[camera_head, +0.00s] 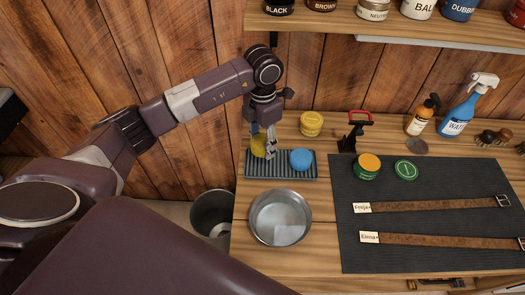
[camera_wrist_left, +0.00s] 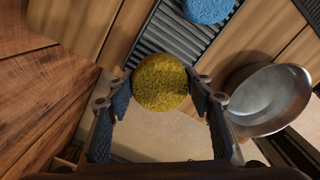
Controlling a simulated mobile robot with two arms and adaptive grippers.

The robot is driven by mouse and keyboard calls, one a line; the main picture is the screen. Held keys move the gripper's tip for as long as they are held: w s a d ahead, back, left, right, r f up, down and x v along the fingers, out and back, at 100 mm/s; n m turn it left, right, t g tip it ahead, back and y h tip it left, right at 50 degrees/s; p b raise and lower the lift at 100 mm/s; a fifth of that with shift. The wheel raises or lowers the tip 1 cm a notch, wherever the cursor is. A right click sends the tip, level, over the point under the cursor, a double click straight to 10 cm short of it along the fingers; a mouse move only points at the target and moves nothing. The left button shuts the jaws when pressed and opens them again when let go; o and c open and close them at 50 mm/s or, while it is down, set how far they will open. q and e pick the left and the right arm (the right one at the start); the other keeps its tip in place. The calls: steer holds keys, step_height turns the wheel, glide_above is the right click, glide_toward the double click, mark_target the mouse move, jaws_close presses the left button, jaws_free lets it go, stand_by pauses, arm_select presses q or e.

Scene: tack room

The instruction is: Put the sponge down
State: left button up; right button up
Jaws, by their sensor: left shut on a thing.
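My left gripper (camera_head: 264,145) is shut on a round yellow sponge (camera_head: 258,147), which also shows between the two fingers in the left wrist view (camera_wrist_left: 160,82). The sponge is over the left end of a dark grey ribbed tray (camera_head: 284,171); I cannot tell whether it touches the tray. A round blue sponge (camera_head: 301,159) lies on the right part of the tray, and part of it shows at the top of the left wrist view (camera_wrist_left: 207,8). My right gripper is not in view.
A metal bowl (camera_head: 280,218) stands just in front of the tray. A yellow tin (camera_head: 312,123) and a red-handled black brush or tool (camera_head: 353,130) stand behind. A dark mat (camera_head: 430,222) with two straps and tins lies right. A bin (camera_head: 213,212) stands below the bench's left edge.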

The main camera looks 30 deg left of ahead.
mark_target(262, 162)
arm_select(q)
steer(key=shift+f, duration=0.9)
step_height(262, 162, down, 4)
steer(key=shift+f+p, duration=0.25)
steer(key=shift+p, duration=0.4)
steer(key=shift+f, duration=0.25)
steer(key=o, duration=0.9)
steer(key=shift+r, duration=0.1)
steer(key=shift+c, duration=0.2)
steer(key=shift+r, duration=0.15)
